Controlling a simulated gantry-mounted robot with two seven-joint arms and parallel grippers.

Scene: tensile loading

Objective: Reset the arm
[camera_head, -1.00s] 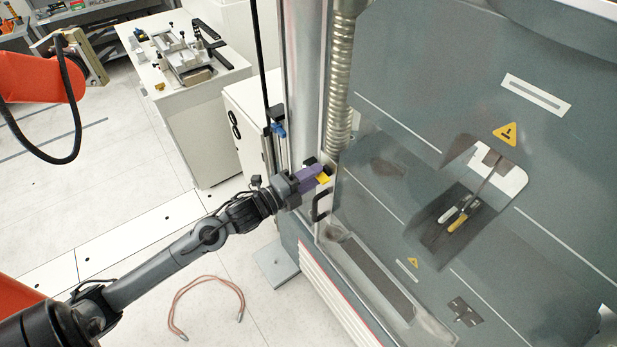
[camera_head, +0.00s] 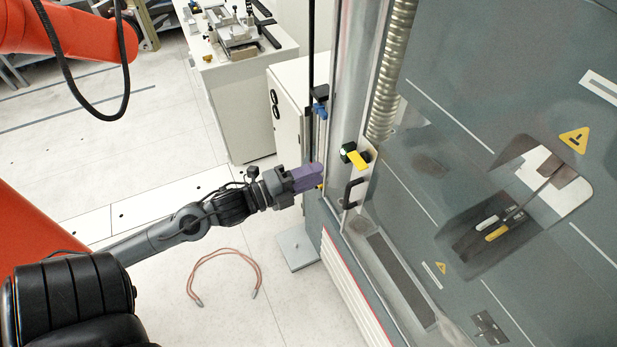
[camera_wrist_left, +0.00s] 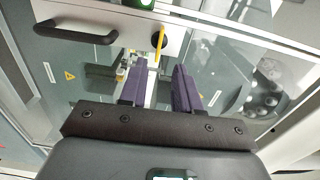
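My left arm reaches in from the left in the head view, with its left gripper (camera_head: 320,176) beside the door edge of the grey testing machine (camera_head: 500,90). The purple fingers also show in the left wrist view (camera_wrist_left: 160,72), where they stand apart with nothing between them, so the gripper is open. Beyond the fingertips is the door's black handle (camera_head: 352,193), also seen in the wrist view (camera_wrist_left: 76,33). A yellow lever on a green-black knob (camera_head: 357,158) sits just above the handle, apart from the fingers. My right gripper is not in view.
A white bench (camera_head: 243,90) with a metal fixture stands at the back. A white cabinet (camera_head: 292,110) is beside the machine. A reddish cable (camera_head: 225,253) lies on the floor below my arm. An orange robot arm (camera_head: 70,35) hangs at upper left.

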